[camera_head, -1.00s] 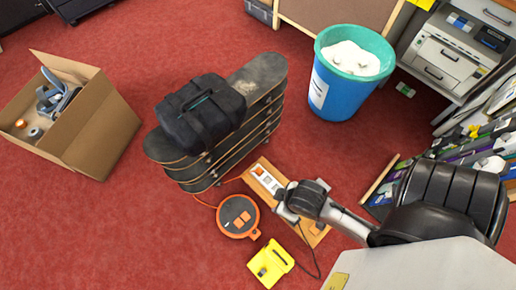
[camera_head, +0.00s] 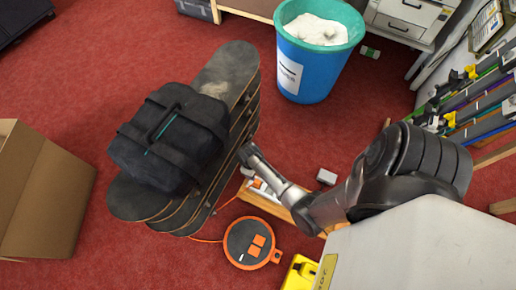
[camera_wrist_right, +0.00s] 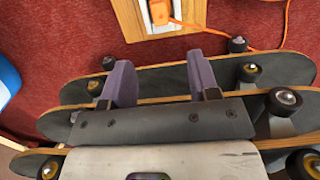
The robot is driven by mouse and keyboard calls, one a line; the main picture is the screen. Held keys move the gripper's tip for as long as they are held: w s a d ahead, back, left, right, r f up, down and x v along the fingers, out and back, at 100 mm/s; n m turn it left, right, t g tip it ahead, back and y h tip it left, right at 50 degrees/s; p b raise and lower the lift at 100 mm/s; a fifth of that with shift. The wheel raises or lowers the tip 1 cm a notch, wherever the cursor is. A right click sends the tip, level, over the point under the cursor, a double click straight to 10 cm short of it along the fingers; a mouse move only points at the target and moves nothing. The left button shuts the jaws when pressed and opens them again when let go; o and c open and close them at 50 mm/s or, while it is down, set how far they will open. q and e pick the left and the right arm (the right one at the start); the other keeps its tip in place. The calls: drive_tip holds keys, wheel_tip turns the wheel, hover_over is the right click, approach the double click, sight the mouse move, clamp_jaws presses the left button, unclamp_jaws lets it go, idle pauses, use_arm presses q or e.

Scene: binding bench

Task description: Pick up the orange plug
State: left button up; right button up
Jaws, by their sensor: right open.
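The orange plug (camera_wrist_right: 160,12) sits in a white socket plate on a wooden board (camera_wrist_right: 128,22), at the top of the right wrist view. An orange cord (camera_wrist_right: 222,28) runs from it to the right. In the wrist view the fingers overlap the skateboard stack. My left gripper is not in view.
A stack of skateboards (camera_head: 226,82) with a black bag (camera_head: 170,138) on top stands close beside my right gripper. An orange-rimmed cable reel (camera_head: 240,240) and a yellow case (camera_head: 298,274) lie in front. A blue bin (camera_head: 306,78) stands behind.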

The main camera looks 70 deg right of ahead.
sight(257, 181)
drive_tip(key=f+b, duration=0.1)
drive_tip(key=f, duration=0.1)
drive_tip(key=f+b, duration=0.2)
drive_tip(key=f, duration=0.1)
drive_tip(key=f+b, duration=0.1)
drive_tip(key=f, duration=0.2)
drive_tip(key=shift+s+a+f+b, duration=0.1)
drive_tip(key=shift+s+b, duration=0.2)
drive_tip(key=shift+b, duration=0.1)
drive_tip(key=shift+f, duration=0.3)
drive_tip(key=f+b, duration=0.2)
drive_tip(key=s+f+b, duration=0.1)
drive_tip(key=f+b, duration=0.2)
drive_tip(key=shift+c, duration=1.4)
drive_tip(key=c, duration=0.6)
